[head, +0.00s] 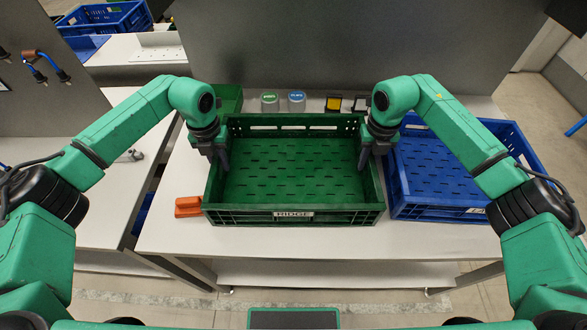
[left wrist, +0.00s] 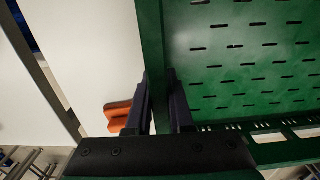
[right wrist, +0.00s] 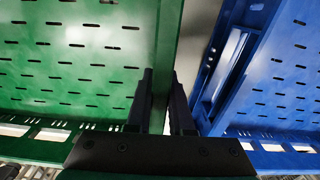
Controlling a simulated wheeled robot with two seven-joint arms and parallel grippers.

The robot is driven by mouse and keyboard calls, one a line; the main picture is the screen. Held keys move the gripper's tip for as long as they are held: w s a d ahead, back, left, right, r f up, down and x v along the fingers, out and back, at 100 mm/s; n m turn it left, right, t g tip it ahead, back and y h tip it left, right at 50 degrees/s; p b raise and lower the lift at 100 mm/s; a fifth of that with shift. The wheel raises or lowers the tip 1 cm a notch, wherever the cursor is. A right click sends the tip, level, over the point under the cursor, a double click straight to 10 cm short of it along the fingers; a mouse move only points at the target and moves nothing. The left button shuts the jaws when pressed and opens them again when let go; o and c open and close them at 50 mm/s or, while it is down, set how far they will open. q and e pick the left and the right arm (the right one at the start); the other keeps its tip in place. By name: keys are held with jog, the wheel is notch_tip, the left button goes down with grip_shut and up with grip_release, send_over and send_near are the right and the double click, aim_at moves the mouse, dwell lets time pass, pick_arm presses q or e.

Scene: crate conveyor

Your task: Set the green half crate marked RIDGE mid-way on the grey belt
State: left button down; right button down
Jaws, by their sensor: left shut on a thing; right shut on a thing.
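The green half crate (head: 290,217) stands on the white table in the head view, with a RIDGE label on its near wall. It looks empty, with a slotted floor. My left gripper (head: 222,150) is shut on its left wall; the left wrist view shows the fingers (left wrist: 166,105) on either side of that green wall (left wrist: 152,45). My right gripper (head: 372,150) is shut on its right wall; the right wrist view shows the fingers (right wrist: 163,100) astride the wall (right wrist: 165,40). I cannot tell whether the crate touches the table. No grey belt is clearly seen.
A blue crate (head: 440,213) stands close on the right of the green one. An orange object (head: 188,206) lies at its left. A grey panel rises behind.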

aim_at(371, 154)
pick_arm(q)
jog(key=shift+r, duration=0.15)
pick_arm(e)
jog(key=shift+r, duration=0.15)
dwell(0.4)
